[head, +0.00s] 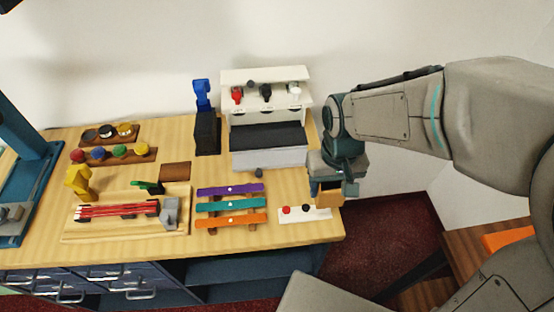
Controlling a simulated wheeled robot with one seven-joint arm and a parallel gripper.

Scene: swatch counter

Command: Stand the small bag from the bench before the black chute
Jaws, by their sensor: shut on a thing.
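My gripper (331,182) hangs over the right end of the bench, pointing down. It is shut on a small tan bag (329,195), seen only in part beneath the fingers. The black chute (265,93) is the middle one of three on the white machine (265,75) at the back of the bench. A red chute (237,97) is on its left and a white chute (296,95) on its right. The bag is to the right of the machine and nearer the front; I cannot tell its exact height above the bench (225,245).
A dark shelf (267,136) lies below the chutes and looks clear. A black stand with a blue top (206,130) is left of the machine. Coloured strips (230,205) and a white plate with red and black knobs (304,213) lie in front.

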